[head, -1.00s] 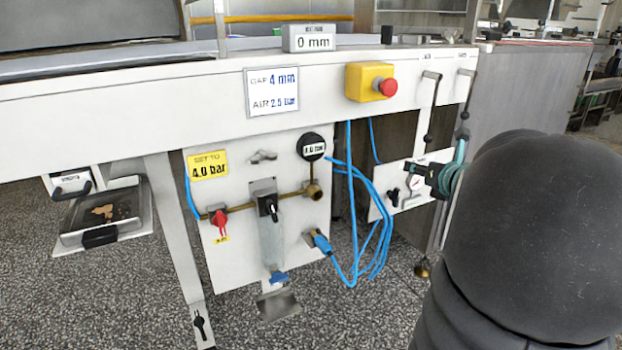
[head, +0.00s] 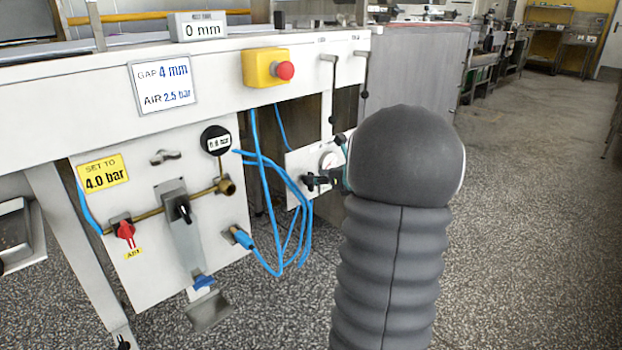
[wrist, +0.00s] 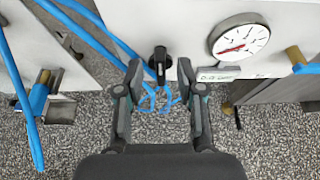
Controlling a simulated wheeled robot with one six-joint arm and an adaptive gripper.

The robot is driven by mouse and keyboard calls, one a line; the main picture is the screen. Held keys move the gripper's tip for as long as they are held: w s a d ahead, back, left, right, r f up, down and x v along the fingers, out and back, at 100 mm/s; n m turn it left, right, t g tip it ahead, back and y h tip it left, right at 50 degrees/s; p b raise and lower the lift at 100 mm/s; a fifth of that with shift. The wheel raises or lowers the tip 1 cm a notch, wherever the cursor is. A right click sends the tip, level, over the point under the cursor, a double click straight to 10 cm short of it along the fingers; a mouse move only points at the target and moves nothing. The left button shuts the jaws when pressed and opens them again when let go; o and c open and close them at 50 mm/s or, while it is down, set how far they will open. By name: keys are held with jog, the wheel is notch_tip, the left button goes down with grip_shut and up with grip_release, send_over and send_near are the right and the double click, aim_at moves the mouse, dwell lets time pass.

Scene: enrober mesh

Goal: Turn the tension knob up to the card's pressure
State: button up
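In the wrist view a black knob (wrist: 158,60) sticks out from a white panel, left of a round white gauge (wrist: 240,40) with a red needle. No readable name shows on the knob. My gripper (wrist: 159,74) is open, its fingers on either side of the knob with gaps to both. How deep the fingers reach is unclear. In the head view, my arm partly hides my gripper (head: 328,178) at the small panel (head: 296,160). A white card (head: 163,83) reads "GAP 4 mm, AIR 2.5 bar".
Blue hoses (wrist: 88,35) hang left of the knob, and more show behind the fingers. A left panel holds a red valve handle (head: 125,230) and a round display (head: 215,140) in bar, its digits hard to read. A red stop button (head: 285,71) sits above. Floor right is open.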

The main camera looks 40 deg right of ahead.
aim_at(311, 191)
jog(key=shift+x, duration=1.85)
grip_shut()
